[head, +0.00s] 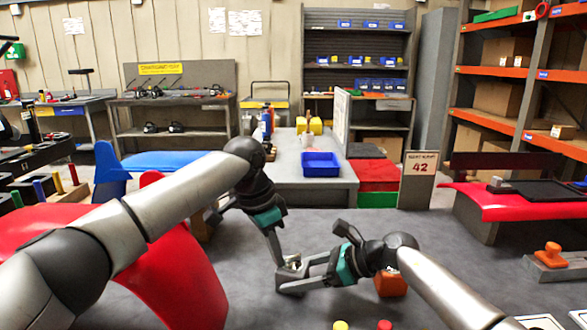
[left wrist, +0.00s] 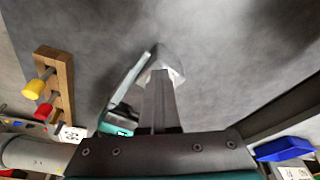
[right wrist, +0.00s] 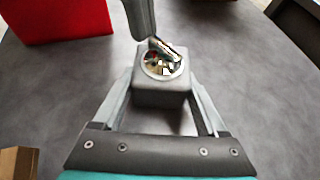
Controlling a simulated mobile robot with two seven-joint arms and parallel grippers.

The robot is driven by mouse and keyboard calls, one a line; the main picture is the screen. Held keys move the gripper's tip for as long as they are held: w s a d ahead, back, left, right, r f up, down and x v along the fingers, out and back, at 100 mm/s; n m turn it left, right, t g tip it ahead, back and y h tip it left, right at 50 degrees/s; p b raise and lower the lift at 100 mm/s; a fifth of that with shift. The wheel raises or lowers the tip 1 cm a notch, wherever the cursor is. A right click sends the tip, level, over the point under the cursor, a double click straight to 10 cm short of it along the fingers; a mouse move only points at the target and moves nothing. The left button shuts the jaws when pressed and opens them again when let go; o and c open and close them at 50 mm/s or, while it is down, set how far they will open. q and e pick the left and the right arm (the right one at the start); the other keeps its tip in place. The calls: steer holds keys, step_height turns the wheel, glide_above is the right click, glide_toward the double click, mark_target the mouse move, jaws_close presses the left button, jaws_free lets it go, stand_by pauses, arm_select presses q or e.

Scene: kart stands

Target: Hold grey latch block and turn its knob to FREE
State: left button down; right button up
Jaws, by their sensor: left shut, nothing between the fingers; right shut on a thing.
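The grey latch block (right wrist: 160,92) is between the fingers of my right gripper (right wrist: 160,100) in the right wrist view, just above or on the grey table. Its top has a round coloured dial with a metallic knob (right wrist: 168,50); I cannot read the markings. In the head view my right gripper (head: 282,284) holds the block (head: 292,266), largely covered by the grippers. My left gripper (head: 286,264) comes down from above, fingers together, tips at the knob. In the left wrist view its fingers (left wrist: 158,90) hide part of the block (left wrist: 170,64). Whether they touch the knob is unclear.
An orange block (head: 391,284) sits behind my right forearm. A red kart panel (head: 180,270) stands left. Yellow (head: 340,325) and red (head: 384,325) knobs are at the front edge. A grey fixture with an orange handle (head: 551,256) is at right. A blue tray (head: 320,163) is farther back.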

arm_select(q)
steer(key=shift+w+d, duration=0.2)
steer(key=shift+w, duration=0.25)
steer(key=shift+a, duration=0.15)
stand_by(0.4)
steer(key=shift+a+r, duration=0.1)
steer(key=shift+a, duration=0.2)
steer(key=shift+w+d+v, duration=0.1)
steer(key=shift+d+v, duration=0.05)
steer(key=shift+v, duration=0.8)
steer(key=shift+w+d+v, duration=0.1)
steer(key=shift+w+v, duration=0.05)
steer(key=shift+v, duration=0.85)
steer(key=shift+w+d+v, duration=0.1)
steer(key=shift+d+v, duration=0.05)
steer(key=shift+v, duration=0.8)
steer(key=shift+r, duration=0.15)
steer(key=shift+s+d+f+n+t+y, duration=0.2)
steer(key=shift+s+d+f+n, duration=0.3)
steer(key=shift+f+n, duration=0.5)
steer(key=shift+s+d+f+n+t+y, duration=0.25)
steer(key=shift+s+f+n, duration=0.3)
steer(key=shift+f+n, duration=0.45)
steer(key=shift+s+d+f+n+t+y, duration=0.15)
steer(key=shift+s+d+f+n, duration=0.35)
steer(key=shift+f+n, duration=0.5)
